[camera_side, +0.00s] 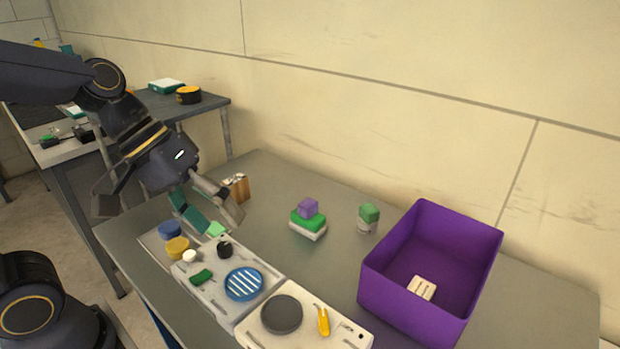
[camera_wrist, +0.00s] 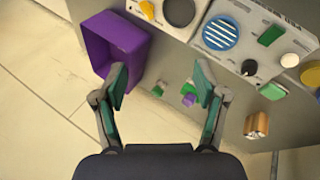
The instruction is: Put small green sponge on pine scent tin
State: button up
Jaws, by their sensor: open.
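A small green block (camera_side: 369,212), which looks like the small green sponge, sits on top of a short pale grey, speckled piece (camera_side: 367,226) on the table, left of the purple bin. I cannot read a label to tell whether the lower piece is the pine scent tin. The green block also shows in the wrist view (camera_wrist: 157,91), between my fingers in the picture but well beyond them. My gripper (camera_side: 207,214) is open and empty, above the left part of the table. Its spread fingers show in the wrist view (camera_wrist: 160,80).
A purple block (camera_side: 308,208) sits on a green-and-white block (camera_side: 308,224). A purple bin (camera_side: 478,233) holds a pale slotted block (camera_side: 421,288). Panels with a blue striped disc (camera_side: 244,284) and dark disc (camera_side: 282,314) line the front. A brown wooden piece (camera_side: 238,187) and light green piece (camera_side: 216,229) are near my gripper.

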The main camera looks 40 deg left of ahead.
jog(key=s+a+r+m+t+y, duration=0.1)
jog(key=s+a+m+t+y, duration=0.1)
jog(key=a, duration=0.7)
jog(key=s+m+y, duration=0.1)
jog(key=m+y, duration=0.1)
jog(key=y, duration=0.1)
jog(key=shift+s+r, duration=0.15)
jog(key=shift+s, duration=0.1)
dwell(0.3)
